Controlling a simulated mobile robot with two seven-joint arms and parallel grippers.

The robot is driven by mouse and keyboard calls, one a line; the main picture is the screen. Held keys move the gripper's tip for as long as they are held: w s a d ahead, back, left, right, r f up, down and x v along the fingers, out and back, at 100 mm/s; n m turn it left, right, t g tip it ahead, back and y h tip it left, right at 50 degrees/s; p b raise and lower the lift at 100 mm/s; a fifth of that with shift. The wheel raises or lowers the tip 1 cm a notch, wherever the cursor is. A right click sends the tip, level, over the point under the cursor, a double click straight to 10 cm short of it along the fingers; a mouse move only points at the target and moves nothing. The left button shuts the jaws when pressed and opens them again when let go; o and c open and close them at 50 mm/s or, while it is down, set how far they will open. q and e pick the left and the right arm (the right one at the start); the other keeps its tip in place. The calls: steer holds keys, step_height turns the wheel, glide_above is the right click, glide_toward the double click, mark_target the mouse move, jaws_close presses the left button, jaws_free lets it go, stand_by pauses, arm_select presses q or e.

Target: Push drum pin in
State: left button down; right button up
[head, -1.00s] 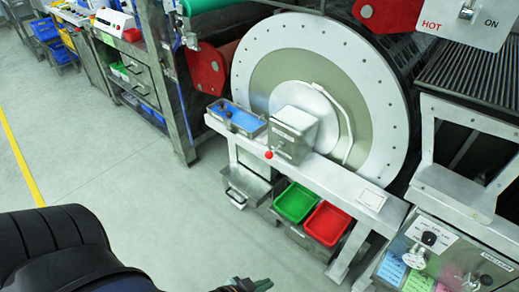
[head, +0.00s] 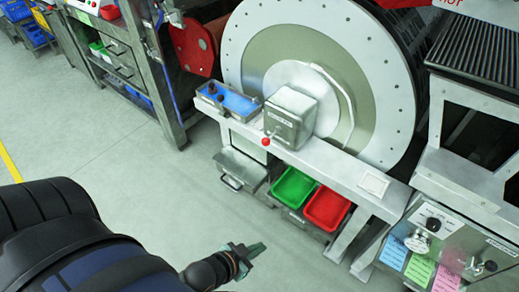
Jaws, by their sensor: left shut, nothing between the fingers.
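The drum (head: 310,75) is a large pale disc with a bolted rim, standing behind a metal bench. A small metal box (head: 290,115) sits on the bench in front of the disc. A pin with a red ball knob (head: 266,142) sticks out from the lower left of the box towards me. My left gripper (head: 258,248) is low in the head view, shut and empty, well below and apart from the red knob, with floor behind it. My right gripper is not in view.
A blue-lined tray (head: 229,102) stands on the bench left of the box. Green (head: 293,188) and red (head: 328,208) bins sit under the bench, beside a metal drawer (head: 241,170). A control panel (head: 440,240) is at the lower right. The floor at left is clear.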

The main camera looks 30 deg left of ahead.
mark_target(264, 144)
arm_select(q)
steer(key=w+a+r+m+t+y+b, duration=0.2)
steer(key=w+a+r+m+t+b, duration=0.1)
steer(key=w+a+m, duration=0.3)
steer(key=w+a+r+m+t+y+b, duration=0.2)
steer(key=w+a+r+m+t+b, duration=0.1)
steer(key=w+a+m, duration=0.3)
steer(key=a+r+m+b, duration=0.1)
steer(key=a+m, duration=0.1)
steer(key=a, duration=0.1)
steer(key=shift+w+b, duration=0.3)
steer(key=shift+w+a, duration=0.1)
steer(key=x, duration=1.2)
steer(key=shift+w+b, duration=0.25)
steer(key=shift+b, duration=0.15)
steer(key=shift+w+f, duration=0.1)
steer(key=shift+w, duration=0.45)
steer(key=shift+w+a, duration=0.1)
